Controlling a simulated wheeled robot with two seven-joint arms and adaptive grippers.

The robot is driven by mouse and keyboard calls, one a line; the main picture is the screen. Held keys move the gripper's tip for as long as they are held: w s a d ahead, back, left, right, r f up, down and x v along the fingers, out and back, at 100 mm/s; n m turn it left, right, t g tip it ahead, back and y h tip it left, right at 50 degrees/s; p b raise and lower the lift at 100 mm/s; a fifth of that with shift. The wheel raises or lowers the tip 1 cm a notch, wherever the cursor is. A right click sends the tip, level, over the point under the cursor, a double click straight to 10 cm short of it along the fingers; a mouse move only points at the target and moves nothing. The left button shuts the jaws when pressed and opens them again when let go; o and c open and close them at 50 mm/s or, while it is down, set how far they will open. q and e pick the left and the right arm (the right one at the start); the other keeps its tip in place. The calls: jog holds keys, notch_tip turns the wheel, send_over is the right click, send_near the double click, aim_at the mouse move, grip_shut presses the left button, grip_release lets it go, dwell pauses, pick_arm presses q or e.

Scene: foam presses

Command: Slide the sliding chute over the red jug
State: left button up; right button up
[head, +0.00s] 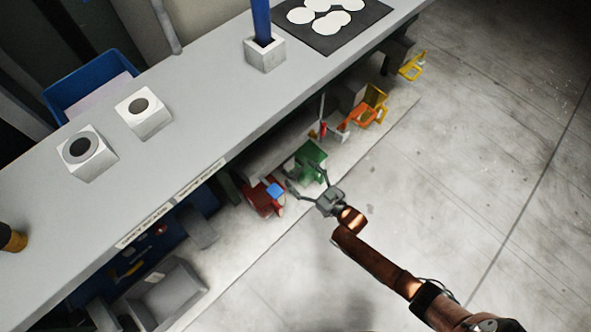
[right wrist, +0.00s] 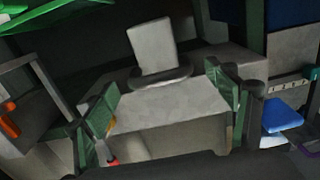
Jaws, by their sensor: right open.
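The red jug (head: 262,203) stands on the low shelf under the bench, with a blue piece (head: 275,191) at its top. The blue piece also seems to show at the right of the right wrist view (right wrist: 284,117). My right gripper (head: 306,180) is open and empty, just right of the red jug and in front of the green jug (head: 309,160). In the right wrist view its fingers (right wrist: 162,96) stand apart before a pale grey block with an upright tab (right wrist: 153,47). I cannot tell for certain whether this is the sliding chute. My left gripper is out of view.
The bench (head: 215,130) overhangs the shelf. An orange jug (head: 366,113) and a yellow jug (head: 412,67) stand farther right. A grey bin (head: 165,293) is at lower left. The floor (head: 490,140) in front is clear.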

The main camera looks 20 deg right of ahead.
jog(key=shift+w+a+f, duration=0.15)
jog(key=shift+w, duration=0.25)
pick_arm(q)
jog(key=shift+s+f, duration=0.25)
pick_arm(e)
jog(key=shift+w+a+r, duration=0.1)
jog(key=shift+w+r, duration=0.1)
jog(key=shift+w, duration=0.15)
